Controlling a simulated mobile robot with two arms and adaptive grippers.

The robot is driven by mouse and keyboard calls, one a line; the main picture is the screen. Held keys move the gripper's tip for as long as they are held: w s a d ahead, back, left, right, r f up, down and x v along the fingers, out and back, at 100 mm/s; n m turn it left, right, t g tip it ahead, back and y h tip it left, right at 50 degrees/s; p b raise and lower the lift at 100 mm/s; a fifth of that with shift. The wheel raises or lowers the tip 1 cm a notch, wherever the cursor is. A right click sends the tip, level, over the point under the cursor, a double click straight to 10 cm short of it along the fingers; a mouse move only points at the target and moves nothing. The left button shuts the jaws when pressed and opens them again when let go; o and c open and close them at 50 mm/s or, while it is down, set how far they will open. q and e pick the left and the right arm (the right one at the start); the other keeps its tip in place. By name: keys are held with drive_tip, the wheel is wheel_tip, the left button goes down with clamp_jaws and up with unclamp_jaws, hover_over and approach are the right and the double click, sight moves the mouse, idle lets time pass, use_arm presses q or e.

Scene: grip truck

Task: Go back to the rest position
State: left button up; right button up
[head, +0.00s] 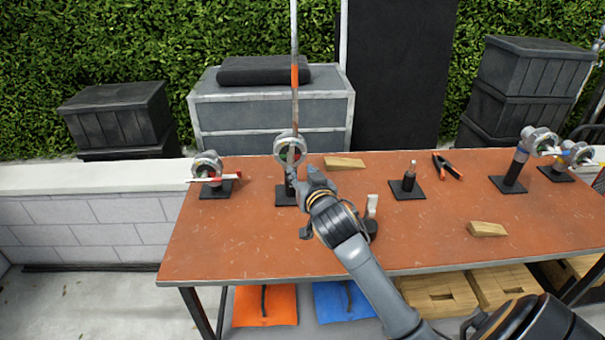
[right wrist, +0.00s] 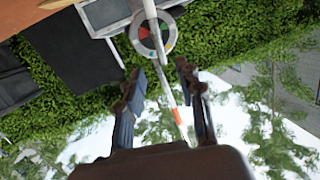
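My right gripper (head: 303,182) is over the table, close to a stand with a grey ring (head: 290,149) on top. In the right wrist view its two dark fingers (right wrist: 160,92) are apart, with nothing clearly held between them. A long upright pole (head: 294,105) with an orange band rises at the ring. In the right wrist view the pole (right wrist: 165,75) passes the ring (right wrist: 153,36) and shows in the gap between the fingers; whether it is between or beyond them I cannot tell. My left gripper is not in view.
The red-brown table (head: 240,245) holds a ringed stand (head: 207,165) at left, two more at right (head: 535,143), a short stand (head: 408,185), an orange clamp (head: 447,167) and wood wedges (head: 487,229). Dark crates (head: 120,118) stand behind. The table's front left is clear.

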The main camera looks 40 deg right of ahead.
idle(0.3)
drive_tip(key=s+a+f+n+g+y, duration=0.2)
drive_tip(key=s+a+f+g, duration=0.15)
drive_tip(key=s+f, duration=0.4)
drive_tip(key=s+a+f+n+g+y, duration=0.1)
drive_tip(key=s+a+f+g, duration=0.1)
drive_tip(key=s+a+f, duration=0.5)
drive_tip(key=s+a+f+n+g+y, duration=0.1)
drive_tip(key=s+a+f+n+g, duration=0.2)
drive_tip(key=s, duration=0.6)
drive_tip(key=s+a+f+n+g+y, duration=0.1)
drive_tip(key=s+a+f+g+y, duration=0.2)
drive_tip(key=s, duration=0.6)
wheel_tip(320, 180, down, 30)
drive_tip(key=s+g+h, duration=0.1)
drive_tip(key=s, duration=0.1)
drive_tip(key=s+d+f+g+b, duration=0.1)
drive_tip(key=s+d+f, duration=0.1)
drive_tip(key=s+f, duration=1.3)
drive_tip(key=shift+s+h, duration=0.3)
drive_tip(key=shift+s, duration=0.1)
